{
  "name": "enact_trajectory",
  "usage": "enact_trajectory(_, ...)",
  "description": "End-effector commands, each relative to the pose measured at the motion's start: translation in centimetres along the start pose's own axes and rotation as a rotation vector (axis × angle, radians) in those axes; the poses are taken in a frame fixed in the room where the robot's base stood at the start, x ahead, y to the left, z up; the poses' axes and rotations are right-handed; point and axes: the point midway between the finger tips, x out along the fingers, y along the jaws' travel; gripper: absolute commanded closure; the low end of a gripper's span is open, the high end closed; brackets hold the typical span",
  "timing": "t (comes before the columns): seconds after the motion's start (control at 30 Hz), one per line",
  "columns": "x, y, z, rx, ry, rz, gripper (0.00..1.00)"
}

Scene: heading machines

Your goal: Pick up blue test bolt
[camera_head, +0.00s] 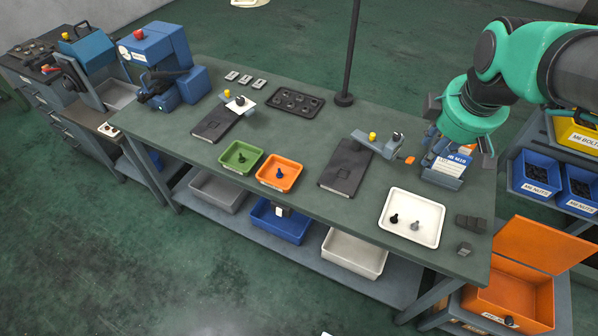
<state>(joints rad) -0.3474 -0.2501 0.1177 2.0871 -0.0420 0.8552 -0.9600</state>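A dark bolt (394,218) and a lighter grey bolt (415,226) are in the white tray (436,235) at the right of the bench. My gripper (459,140) is at the upper right, above and behind the white tray, by a blue holder with white label cards (450,166). Its dark fingers look spread apart, and I see nothing held between them.
A black binder (345,168) and a small fixture (374,143) lie left of the white tray. Dark blocks (470,223) sit at its right. A black pole (346,85) rises from the bench back. An open orange bin (510,290) and blue bins (540,172) stand beyond the right end.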

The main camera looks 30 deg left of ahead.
Motion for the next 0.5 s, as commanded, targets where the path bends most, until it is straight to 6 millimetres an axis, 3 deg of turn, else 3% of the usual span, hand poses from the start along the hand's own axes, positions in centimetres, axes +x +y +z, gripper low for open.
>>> enact_trajectory(0.23, 3.9, 1.4, -7.8, -0.371, 0.001, -0.05, 0.69)
enact_trajectory(0.5, 9.1, 0.8, -16.3, -0.778, 0.013, -0.099, 0.69)
